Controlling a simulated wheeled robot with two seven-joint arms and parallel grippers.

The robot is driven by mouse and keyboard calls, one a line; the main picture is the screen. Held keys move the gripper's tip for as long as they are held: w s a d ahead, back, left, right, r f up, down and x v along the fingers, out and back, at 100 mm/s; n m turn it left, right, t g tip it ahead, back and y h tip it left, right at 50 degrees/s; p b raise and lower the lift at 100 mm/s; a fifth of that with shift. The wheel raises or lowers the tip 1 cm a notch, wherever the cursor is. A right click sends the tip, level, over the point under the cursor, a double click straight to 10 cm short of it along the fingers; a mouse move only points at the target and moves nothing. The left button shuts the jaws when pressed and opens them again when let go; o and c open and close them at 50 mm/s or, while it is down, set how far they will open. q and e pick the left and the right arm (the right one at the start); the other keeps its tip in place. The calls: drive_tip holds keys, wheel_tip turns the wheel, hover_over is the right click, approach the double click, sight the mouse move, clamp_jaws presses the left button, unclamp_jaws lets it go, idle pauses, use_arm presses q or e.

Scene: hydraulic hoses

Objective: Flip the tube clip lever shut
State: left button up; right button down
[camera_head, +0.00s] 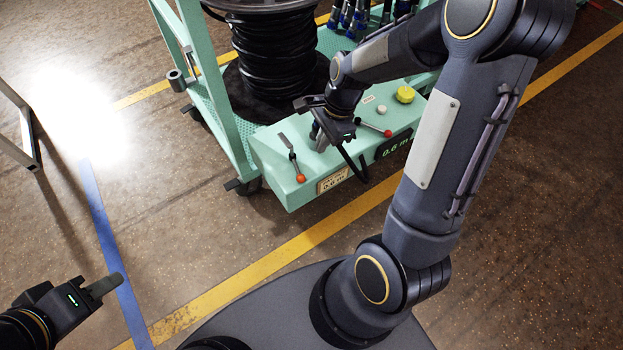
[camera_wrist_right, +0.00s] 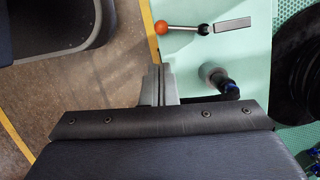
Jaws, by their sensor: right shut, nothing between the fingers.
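On the green cart's ledge (camera_head: 272,160), a lever with an orange knob (camera_head: 300,177) lies at the left, beside a flat grey plate (camera_head: 284,139). Both also show in the right wrist view, as the orange knob (camera_wrist_right: 162,27) and the plate (camera_wrist_right: 232,24). A red-knobbed lever (camera_head: 388,132) is further right. I cannot tell which lever belongs to the tube clip. My right gripper (camera_head: 322,141) is shut and empty above the ledge between the levers; its fingers (camera_wrist_right: 158,82) are apart from the orange knob. My left gripper (camera_head: 105,287) is over the floor, far from the cart.
A black hose reel (camera_head: 275,50) stands on the cart behind the ledge. A grey cylinder (camera_wrist_right: 211,72) stands close to the fingers. A yellow cap (camera_head: 405,94) sits further right.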

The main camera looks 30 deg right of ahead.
sight(309, 179)
use_arm(q)
drive_tip(key=shift+f, duration=0.55)
use_arm(e)
drive_tip(key=shift+w+d+f+m, duration=0.1)
drive_tip(key=shift+w+f+m, duration=0.1)
drive_tip(key=shift+f, duration=0.45)
drive_tip(key=shift+w+d+f+m, duration=0.1)
drive_tip(key=shift+f+m, duration=0.1)
drive_tip(key=shift+f, duration=0.4)
